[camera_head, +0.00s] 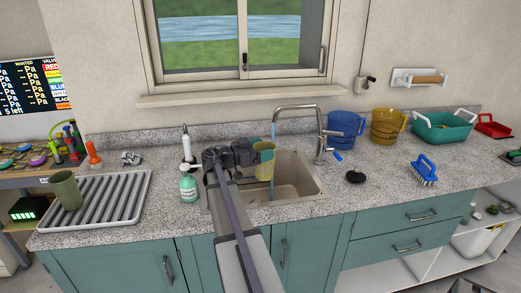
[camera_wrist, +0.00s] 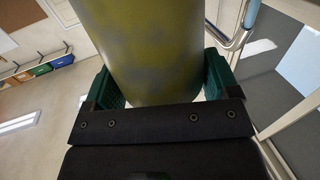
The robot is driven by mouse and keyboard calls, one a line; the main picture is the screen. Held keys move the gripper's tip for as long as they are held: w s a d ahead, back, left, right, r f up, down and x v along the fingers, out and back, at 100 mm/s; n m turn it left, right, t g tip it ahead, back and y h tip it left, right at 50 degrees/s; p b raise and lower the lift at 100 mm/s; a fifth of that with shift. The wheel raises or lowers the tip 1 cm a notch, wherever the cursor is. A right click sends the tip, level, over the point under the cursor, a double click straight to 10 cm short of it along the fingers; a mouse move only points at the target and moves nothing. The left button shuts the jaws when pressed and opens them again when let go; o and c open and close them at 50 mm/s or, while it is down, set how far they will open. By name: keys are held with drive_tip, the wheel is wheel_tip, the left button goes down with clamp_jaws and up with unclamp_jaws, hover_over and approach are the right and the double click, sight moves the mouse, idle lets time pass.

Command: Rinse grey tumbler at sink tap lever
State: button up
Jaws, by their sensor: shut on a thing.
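My gripper (camera_head: 258,160) is shut on a yellow tumbler with greyish blotches (camera_wrist: 155,50). It holds the tumbler (camera_head: 265,164) over the left part of the sink basin (camera_head: 300,185). The tap (camera_head: 298,107) arches over the basin, and a blue stream of water (camera_head: 272,185) falls from its spout. The stream passes close to the tumbler's right side; I cannot tell whether it touches it. The tap lever (camera_head: 333,133) sticks out to the right of the tap body. The held tumbler looks yellow rather than grey. An olive-grey tumbler (camera_head: 66,190) stands on the ribbed drainer tray (camera_head: 120,207).
A soap bottle (camera_head: 188,188) and a dark-and-white dispenser (camera_head: 187,147) stand left of the basin. A black plug (camera_head: 355,177), a blue brush (camera_head: 424,170), blue (camera_head: 345,124) and yellow (camera_head: 386,126) jugs and a teal tub (camera_head: 442,127) are to the right.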

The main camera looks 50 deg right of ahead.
drive_tip(key=w+d+f+b, duration=0.2)
drive_tip(key=w+d, duration=0.4)
drive_tip(key=d, duration=0.6)
drive_tip(key=shift+f+b, duration=0.3)
drive_tip(key=shift+f, duration=0.05)
drive_tip(key=shift+w+d, duration=0.1)
